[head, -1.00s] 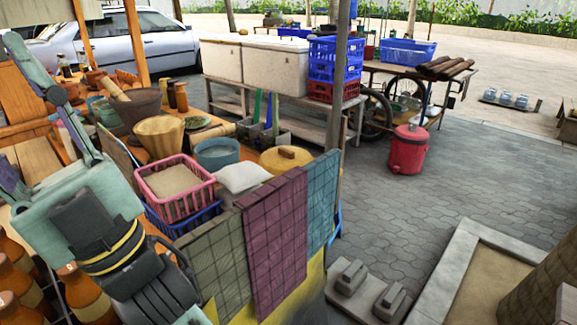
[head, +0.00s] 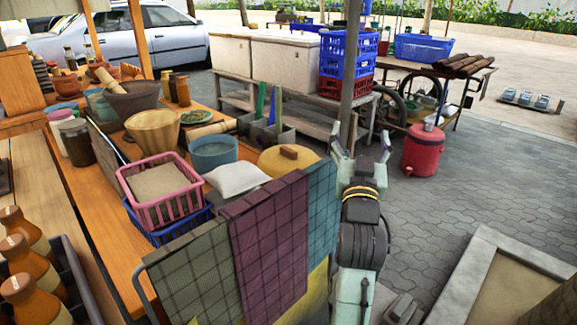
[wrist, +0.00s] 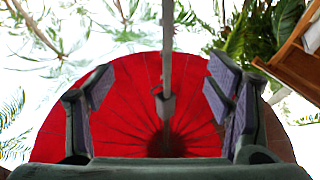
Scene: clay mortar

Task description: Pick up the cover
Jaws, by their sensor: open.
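A round yellow cover (head: 276,163) with a brown wooden handle (head: 289,152) lies on the orange table behind the hanging cloths in the head view. The cloths hide its front edge. My gripper (head: 361,148) is to the right of the cover, beside the blue cloth, with its fingers pointing up and spread apart. It is apart from the cover. In the wrist view my gripper (wrist: 162,90) is open with nothing between its fingers, and the cover does not show there.
Checked cloths (head: 268,240) hang at the table's front. A white cushion-like bag (head: 237,178), a teal bowl (head: 213,152) and a pink basket (head: 185,210) crowd the cover's left. A grey post (head: 350,85) stands behind my gripper. A red umbrella (wrist: 130,125) is overhead.

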